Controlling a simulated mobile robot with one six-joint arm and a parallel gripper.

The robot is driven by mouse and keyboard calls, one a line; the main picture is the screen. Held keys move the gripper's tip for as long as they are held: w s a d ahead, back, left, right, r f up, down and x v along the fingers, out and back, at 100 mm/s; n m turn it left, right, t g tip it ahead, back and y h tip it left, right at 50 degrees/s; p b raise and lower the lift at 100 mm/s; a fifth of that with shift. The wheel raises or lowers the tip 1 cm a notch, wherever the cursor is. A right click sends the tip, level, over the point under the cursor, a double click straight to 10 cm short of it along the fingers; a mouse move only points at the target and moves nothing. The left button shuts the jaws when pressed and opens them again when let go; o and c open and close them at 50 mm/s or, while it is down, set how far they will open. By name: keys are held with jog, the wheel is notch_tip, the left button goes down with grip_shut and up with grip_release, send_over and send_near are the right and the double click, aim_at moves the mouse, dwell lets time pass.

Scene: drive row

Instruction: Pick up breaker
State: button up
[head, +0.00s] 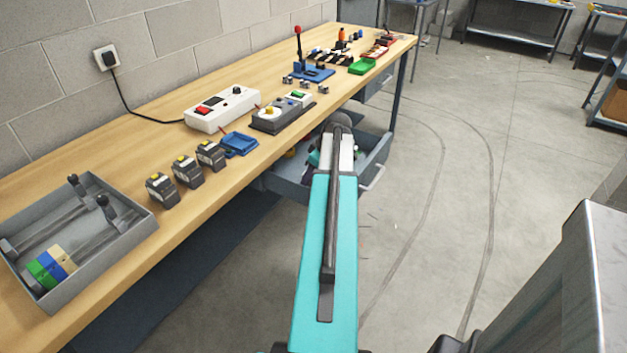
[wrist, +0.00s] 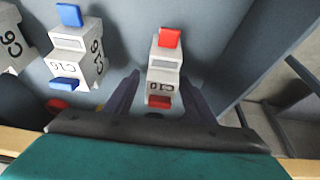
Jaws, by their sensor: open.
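A grey-white breaker (wrist: 164,66) with red ends lies on the floor of the drawer in the wrist view. Its label is upside down and looks like C10. My gripper (wrist: 162,84) is open, with one finger on each side of this breaker; whether they touch it is unclear. A second breaker (wrist: 77,52), marked C16 with blue ends, lies to the left. Part of another marked C16 shows at the left edge. In the head view my arm reaches into the open drawer (head: 378,165) under the bench and hides my gripper and most of the contents.
Red and yellow items show at the wrist view's lower left.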

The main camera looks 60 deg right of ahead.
jog(key=shift+f, duration=0.15)
dwell(0.4)
grip_shut()
